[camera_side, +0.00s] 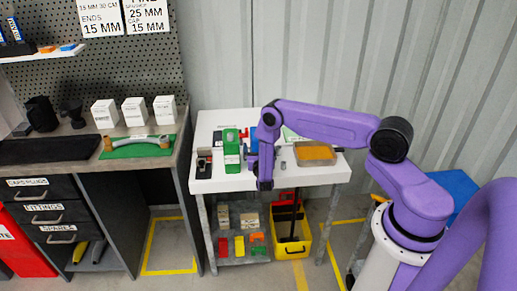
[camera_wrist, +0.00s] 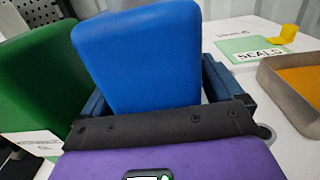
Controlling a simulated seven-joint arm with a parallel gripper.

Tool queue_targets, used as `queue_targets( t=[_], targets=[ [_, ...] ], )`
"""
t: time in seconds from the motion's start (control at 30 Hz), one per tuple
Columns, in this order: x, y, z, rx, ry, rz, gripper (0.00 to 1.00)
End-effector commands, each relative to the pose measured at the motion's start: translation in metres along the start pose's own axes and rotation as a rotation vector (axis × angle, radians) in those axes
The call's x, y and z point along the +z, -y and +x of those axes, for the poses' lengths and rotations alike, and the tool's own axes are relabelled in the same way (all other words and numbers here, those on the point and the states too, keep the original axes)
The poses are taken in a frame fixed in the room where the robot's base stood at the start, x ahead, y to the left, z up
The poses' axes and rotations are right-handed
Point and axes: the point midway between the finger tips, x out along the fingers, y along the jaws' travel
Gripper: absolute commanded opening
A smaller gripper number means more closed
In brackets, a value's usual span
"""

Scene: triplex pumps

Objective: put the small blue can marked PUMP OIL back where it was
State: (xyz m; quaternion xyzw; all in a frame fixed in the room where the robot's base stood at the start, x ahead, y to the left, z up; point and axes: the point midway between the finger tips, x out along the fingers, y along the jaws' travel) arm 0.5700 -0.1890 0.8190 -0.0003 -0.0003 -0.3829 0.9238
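The blue can (camera_wrist: 140,55) fills the middle of the wrist view, between the two fingers of my gripper (camera_wrist: 160,100). The fingers lie close against both its sides, so my gripper looks shut on it. No PUMP OIL marking shows on the faces in view. In the side view, the blue can (camera_side: 253,133) is mostly hidden behind my gripper (camera_side: 264,168), over the white table (camera_side: 315,175). I cannot tell whether the can touches the table top.
A larger green can (camera_side: 232,152) stands close to the left, also in the wrist view (camera_wrist: 35,80). A tray (camera_side: 315,153) with orange contents lies to the right. A green SEALS card (camera_wrist: 255,48) and a yellow piece (camera_wrist: 284,34) lie behind it.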

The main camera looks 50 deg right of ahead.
Motion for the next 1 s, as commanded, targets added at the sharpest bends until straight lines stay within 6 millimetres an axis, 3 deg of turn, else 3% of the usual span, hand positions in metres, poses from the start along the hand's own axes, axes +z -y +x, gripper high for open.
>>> queue_targets(
  t=[0.27,0.7,1.0],
  targets=[
    [0.002,-0.001,-0.007,0.003,-0.002,0.000,0.94],
    [0.002,-0.001,-0.090,0.005,-0.001,-0.004,0.94],
    [0.002,0.000,-0.119,0.001,0.000,-0.001,0.94]
  ],
)
